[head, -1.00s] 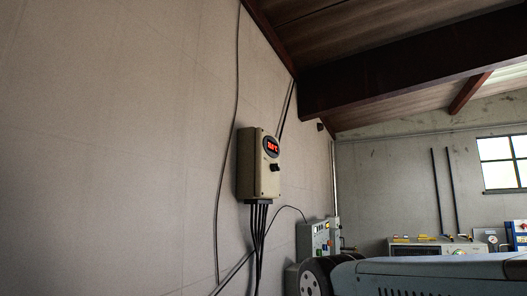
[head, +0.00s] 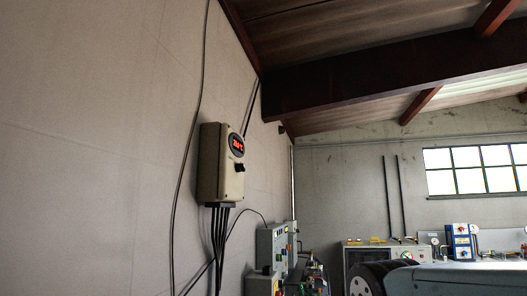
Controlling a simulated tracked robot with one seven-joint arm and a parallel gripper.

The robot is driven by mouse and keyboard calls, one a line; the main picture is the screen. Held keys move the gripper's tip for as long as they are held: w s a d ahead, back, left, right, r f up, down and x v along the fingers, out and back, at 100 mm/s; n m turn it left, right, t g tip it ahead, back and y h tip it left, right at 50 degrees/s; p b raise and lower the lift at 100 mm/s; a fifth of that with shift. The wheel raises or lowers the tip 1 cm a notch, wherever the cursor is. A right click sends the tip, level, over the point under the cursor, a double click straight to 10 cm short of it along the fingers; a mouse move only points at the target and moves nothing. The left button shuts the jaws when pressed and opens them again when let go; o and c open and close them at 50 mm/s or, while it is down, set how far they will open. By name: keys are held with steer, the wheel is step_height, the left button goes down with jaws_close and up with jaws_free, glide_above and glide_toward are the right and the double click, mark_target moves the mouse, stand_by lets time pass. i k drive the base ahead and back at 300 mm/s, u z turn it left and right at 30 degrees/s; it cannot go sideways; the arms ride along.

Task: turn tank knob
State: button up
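A beige control box (head: 211,178) is fixed to the left wall in the head view. It has a red lit digital display (head: 237,146) on its front. A small black knob (head: 239,168) sits just below the display. Several black cables hang from the bottom of the box. My gripper is not in view, so nothing shows whether it is near the knob or what it holds.
A grey-blue machine body with a dark round wheel (head: 371,281) fills the lower right. A grey panel with coloured buttons (head: 274,246) stands low by the wall. Benches with equipment (head: 385,250) line the far wall. A brown beam (head: 390,80) crosses overhead.

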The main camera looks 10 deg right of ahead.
mark_target(239, 167)
steer(key=z, duration=0.6)
steer(key=i, duration=2.15)
steer(key=u, duration=2.1)
steer(key=k, duration=0.55)
steer(key=u, duration=0.2)
